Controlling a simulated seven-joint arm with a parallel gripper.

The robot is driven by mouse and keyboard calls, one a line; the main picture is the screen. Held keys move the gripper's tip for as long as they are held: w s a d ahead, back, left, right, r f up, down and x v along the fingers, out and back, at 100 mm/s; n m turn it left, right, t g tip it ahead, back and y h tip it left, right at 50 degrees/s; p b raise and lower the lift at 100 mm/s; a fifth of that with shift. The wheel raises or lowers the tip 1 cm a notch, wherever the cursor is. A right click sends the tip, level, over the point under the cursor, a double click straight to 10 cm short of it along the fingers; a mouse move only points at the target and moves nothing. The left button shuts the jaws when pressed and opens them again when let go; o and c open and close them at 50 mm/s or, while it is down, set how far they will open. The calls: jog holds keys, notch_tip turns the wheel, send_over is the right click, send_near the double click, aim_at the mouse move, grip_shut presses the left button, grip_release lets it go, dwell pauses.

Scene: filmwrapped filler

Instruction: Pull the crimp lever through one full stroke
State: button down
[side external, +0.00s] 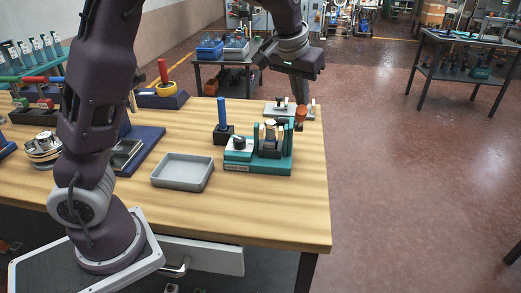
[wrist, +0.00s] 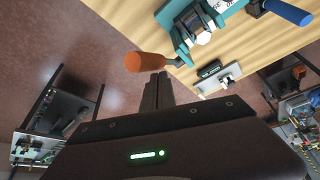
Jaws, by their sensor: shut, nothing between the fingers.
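The teal crimp fixture (side external: 258,166) stands near the right end of the wooden bench. Its crimp lever shows as an orange knob (side external: 301,113) at the fixture's back right. In the wrist view the orange knob (wrist: 145,61) sits on a metal rod that runs to the teal frame (wrist: 178,28). My gripper (side external: 300,98) is just behind the knob in the side view, pointing down. In the wrist view my gripper's fingers (wrist: 157,80) are closed together beside the knob, empty. I cannot tell whether they touch it. The fixture's inner parts are partly hidden.
A grey tray (side external: 182,172) lies left of the fixture. A blue-handled tool (side external: 222,114) stands upright in a black block close by. A pale plate with a small block (side external: 277,107) lies behind the fixture. The bench's right edge is close to the lever.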

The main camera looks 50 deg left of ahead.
jog(key=shift+w+a+r, duration=1.1)
jog(key=shift+w+a, duration=0.1)
jog(key=shift+w, duration=0.05)
notch_tip(320, 180, up, 6)
jog(key=w+a, duration=0.1)
jog(key=shift+w+a, duration=0.15)
jog(key=shift+a, duration=0.05)
jog(key=shift+f, duration=0.1)
jog(key=s+d+r+h, duration=0.2)
jog(key=s+r, duration=0.1)
jog(key=s, duration=0.7)
jog(key=s+d+f+m, duration=0.1)
jog(key=s+d+f, duration=0.1)
jog(key=s, duration=0.6)
jog(key=s+d+f+m, duration=0.1)
jog(key=s+d+f, duration=0.2)
jog(key=s, duration=0.6)
jog(key=s+d+f+m+t, duration=0.1)
jog(key=s+d+f, duration=0.1)
jog(key=s+f, duration=0.3)
jog(key=s, duration=0.4)
jog(key=shift+s+d+y, duration=0.25)
jog(key=shift+y, duration=0.15)
